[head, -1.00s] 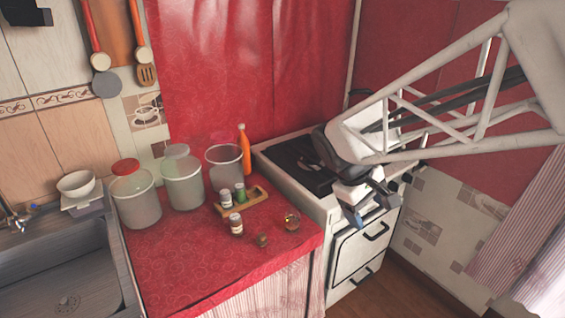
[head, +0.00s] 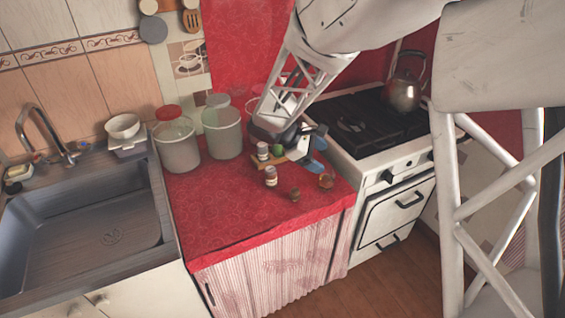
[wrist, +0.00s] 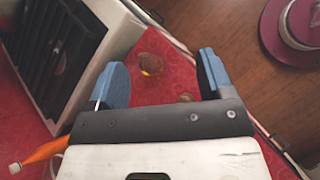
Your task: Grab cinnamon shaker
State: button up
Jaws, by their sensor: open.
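Several small shakers stand on the red counter. A white-lidded jar with a brownish body (head: 270,176) stands in front of a wooden tray; I cannot read its label, so I cannot tell if it is the cinnamon shaker. Another white-lidded shaker (head: 262,151) and a green-topped one (head: 277,150) are on the tray. My gripper (head: 316,150) is open and empty above the counter's right part, right of the shakers. In the wrist view, a round amber glass item (wrist: 151,63) and a small brown item (wrist: 185,97) lie below and between the fingers.
Clear canisters (head: 178,148) stand at the back left of the counter. The stove (head: 372,135) with a kettle (head: 404,92) is close on the right. A sink (head: 85,215) is at left. An orange bottle (wrist: 40,153) shows in the wrist view. The counter's front left is clear.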

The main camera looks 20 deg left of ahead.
jog(key=w+a+f+n+t, duration=0.2)
jog(key=a+f+n, duration=0.3)
jog(key=a, duration=0.5)
jog(key=n+t+h, duration=0.1)
jog(key=n+t, duration=0.2)
jog(key=t, duration=0.1)
send_near(270, 176)
jog(key=w, duration=0.1)
jog(key=w+f, duration=0.2)
jog(key=shift+w+d+f, duration=0.25)
jog(key=shift+w+d, duration=0.05)
jog(key=shift+d, duration=0.05)
jog(key=shift+x, duration=1.35)
jog(key=shift+f, duration=0.1)
jog(key=shift+g, duration=0.3)
jog(key=shift+x, duration=2.55)
jog(key=shift+d, duration=0.1)
jog(key=shift+c, duration=0.3)
jog(key=c, duration=1)
